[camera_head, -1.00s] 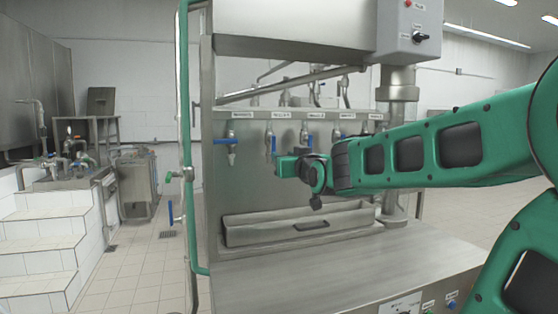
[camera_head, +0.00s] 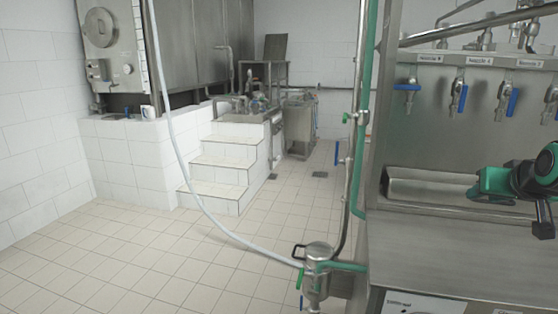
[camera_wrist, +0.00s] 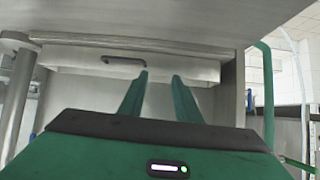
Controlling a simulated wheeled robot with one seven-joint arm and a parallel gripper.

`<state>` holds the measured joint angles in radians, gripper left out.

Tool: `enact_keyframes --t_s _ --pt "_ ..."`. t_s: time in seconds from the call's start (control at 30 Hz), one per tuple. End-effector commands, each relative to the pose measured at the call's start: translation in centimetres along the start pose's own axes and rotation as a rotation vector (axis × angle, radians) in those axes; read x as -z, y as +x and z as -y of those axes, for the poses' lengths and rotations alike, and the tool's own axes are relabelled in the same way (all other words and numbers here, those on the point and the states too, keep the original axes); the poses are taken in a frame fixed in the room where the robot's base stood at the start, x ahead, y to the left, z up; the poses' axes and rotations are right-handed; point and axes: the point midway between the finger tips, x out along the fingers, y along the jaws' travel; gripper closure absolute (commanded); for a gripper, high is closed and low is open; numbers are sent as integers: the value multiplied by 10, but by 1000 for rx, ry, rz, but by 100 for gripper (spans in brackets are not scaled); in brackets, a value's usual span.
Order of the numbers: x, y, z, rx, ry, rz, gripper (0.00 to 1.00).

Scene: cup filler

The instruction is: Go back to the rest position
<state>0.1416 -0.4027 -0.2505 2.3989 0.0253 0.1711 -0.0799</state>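My gripper shows at the right edge of the head view (camera_head: 490,184), in front of the steel filler machine (camera_head: 425,130); most of my arm is out of that picture. In the wrist view my gripper (camera_wrist: 160,77) has its two green fingers apart with nothing between them. The fingers point towards a steel trough or drawer front with a dark handle (camera_wrist: 124,61), and I cannot tell how far away it is. The head view is too coarse to show the fingers clearly.
Blue-handled taps (camera_head: 407,88) line the filler. A steel pot (camera_head: 316,270) with a pale hose (camera_head: 205,208) stands by its left corner. White tiled steps (camera_head: 222,172) and a ledge with a white cup (camera_head: 147,111) lie further left.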

Motion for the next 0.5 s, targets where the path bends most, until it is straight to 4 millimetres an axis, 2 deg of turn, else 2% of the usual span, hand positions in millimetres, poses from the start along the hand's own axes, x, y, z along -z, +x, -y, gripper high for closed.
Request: enact_keyframes --t_s 0.03,0.1,0.17,0.2,0.3,0.4,0.5 --pt "-31 -4 -4 -10 13 93 70" --pt "-76 -14 -11 -25 36 233 70" --pt "-112 -26 -15 -39 58 353 70" --pt "-137 -36 -17 -47 71 433 70" --pt "-190 -64 -21 -68 108 617 70" --pt "-230 -93 -22 -86 143 769 70" --pt "-256 -115 -21 -99 168 876 70"
